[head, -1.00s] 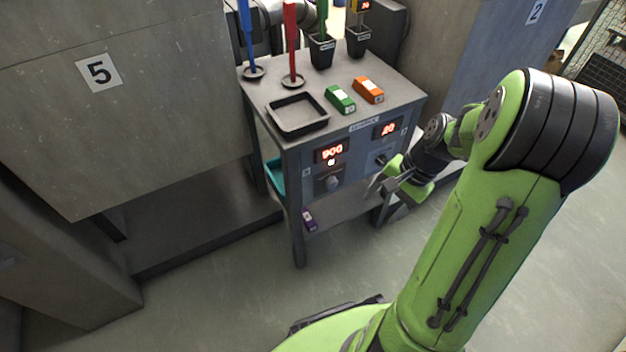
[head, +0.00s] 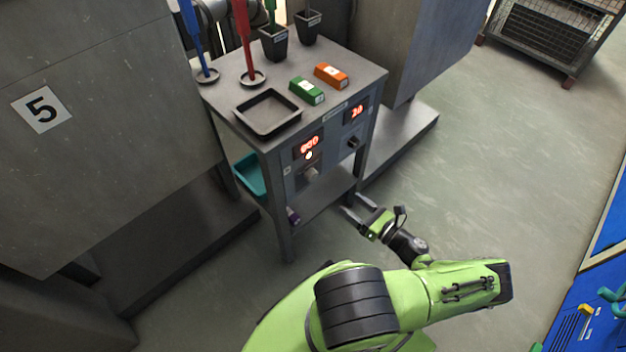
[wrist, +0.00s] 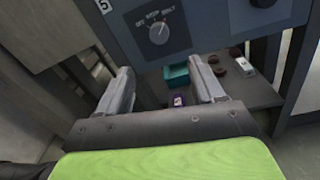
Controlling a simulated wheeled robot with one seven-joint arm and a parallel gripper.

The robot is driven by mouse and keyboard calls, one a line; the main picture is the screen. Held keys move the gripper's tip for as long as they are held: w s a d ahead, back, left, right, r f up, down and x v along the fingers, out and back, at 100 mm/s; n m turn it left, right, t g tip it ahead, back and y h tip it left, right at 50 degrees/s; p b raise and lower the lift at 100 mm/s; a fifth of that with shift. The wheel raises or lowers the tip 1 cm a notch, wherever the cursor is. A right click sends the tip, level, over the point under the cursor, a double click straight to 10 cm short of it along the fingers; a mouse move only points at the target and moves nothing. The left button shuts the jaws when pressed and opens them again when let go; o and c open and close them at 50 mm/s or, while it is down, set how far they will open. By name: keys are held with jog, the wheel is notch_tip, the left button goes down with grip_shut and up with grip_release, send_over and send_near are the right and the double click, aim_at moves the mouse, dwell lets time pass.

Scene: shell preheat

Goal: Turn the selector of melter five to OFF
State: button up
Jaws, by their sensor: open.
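The control panel on the front of the grey cart has two dark knobs. The left knob, melter five's selector (head: 311,172), sits below a lit red display (head: 309,146). In the wrist view this selector (wrist: 158,32) is at the top centre, beside a small "5" label (wrist: 104,6). Small lettering arcs above it, with OFF at the left. A pale mark shows on the knob, but its exact setting is too small to tell. My gripper (head: 358,207) is open and empty, in front of the cart and below the knobs. Both fingers (wrist: 160,70) show in the wrist view, apart from the selector.
The second knob (head: 353,143) sits to the right under another display (head: 357,110). A black tray (head: 268,130), green block (head: 307,91) and orange block (head: 331,76) are on the cart top. A teal bin (head: 250,176) is below. Open floor lies to the right.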

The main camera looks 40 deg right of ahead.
aim_at(314, 178)
jog(key=w, duration=0.4)
jog(key=w+a+b, duration=0.1)
jog(key=w, duration=0.4)
jog(key=w+b, duration=0.1)
jog(key=w, duration=0.4)
jog(key=shift+a, duration=0.2)
jog(key=c, duration=1.1)
jog(key=shift+o, duration=0.2)
